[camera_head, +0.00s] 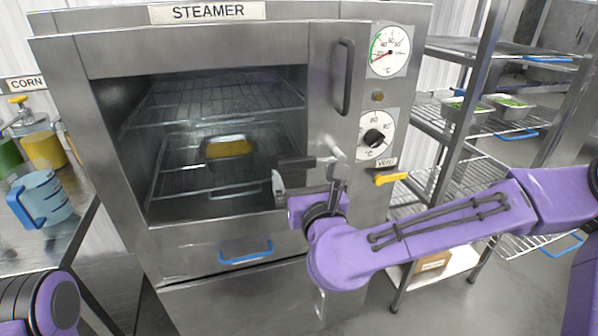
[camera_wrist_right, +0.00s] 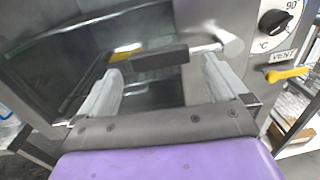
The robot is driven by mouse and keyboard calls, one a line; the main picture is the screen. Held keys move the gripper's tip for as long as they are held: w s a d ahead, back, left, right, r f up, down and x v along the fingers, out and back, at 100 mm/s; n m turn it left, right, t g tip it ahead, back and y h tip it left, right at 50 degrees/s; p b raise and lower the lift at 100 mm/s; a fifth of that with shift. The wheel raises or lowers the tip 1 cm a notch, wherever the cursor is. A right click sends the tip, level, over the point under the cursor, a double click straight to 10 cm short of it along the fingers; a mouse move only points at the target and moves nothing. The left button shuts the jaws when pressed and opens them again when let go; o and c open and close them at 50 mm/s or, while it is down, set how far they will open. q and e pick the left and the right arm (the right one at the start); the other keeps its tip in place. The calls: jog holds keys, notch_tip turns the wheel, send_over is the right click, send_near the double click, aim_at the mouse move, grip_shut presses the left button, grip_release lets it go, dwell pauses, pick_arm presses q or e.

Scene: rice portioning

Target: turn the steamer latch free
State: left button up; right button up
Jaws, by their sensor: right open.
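The steamer (camera_head: 205,240) is a large steel cabinet, and its dark front shows wire shelves inside. Its latch (camera_head: 298,162) is a dark bar lying about level, joined at its right end to a silver pivot on the steamer front. My right gripper (camera_head: 308,180) is open in front of and slightly below the latch. In the right wrist view the latch bar (camera_wrist_right: 160,58) lies across the space between and just beyond the fingertips (camera_wrist_right: 163,80). I cannot tell whether a finger touches it. My left gripper is out of view; only part of my left arm shows at the lower left.
A vertical handle (camera_head: 345,77) is above the latch. A temperature knob (camera_head: 374,138) and yellow vent lever (camera_head: 391,179) are to its right. A yellow-filled pan (camera_head: 229,146) sits on a shelf inside. A blue-handled jug (camera_head: 41,198) stands on the left counter. Wire racks stand at right.

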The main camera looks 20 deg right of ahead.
jog(key=s, duration=0.4)
jog(key=shift+s+b, duration=0.3)
jog(key=shift+b, duration=0.05)
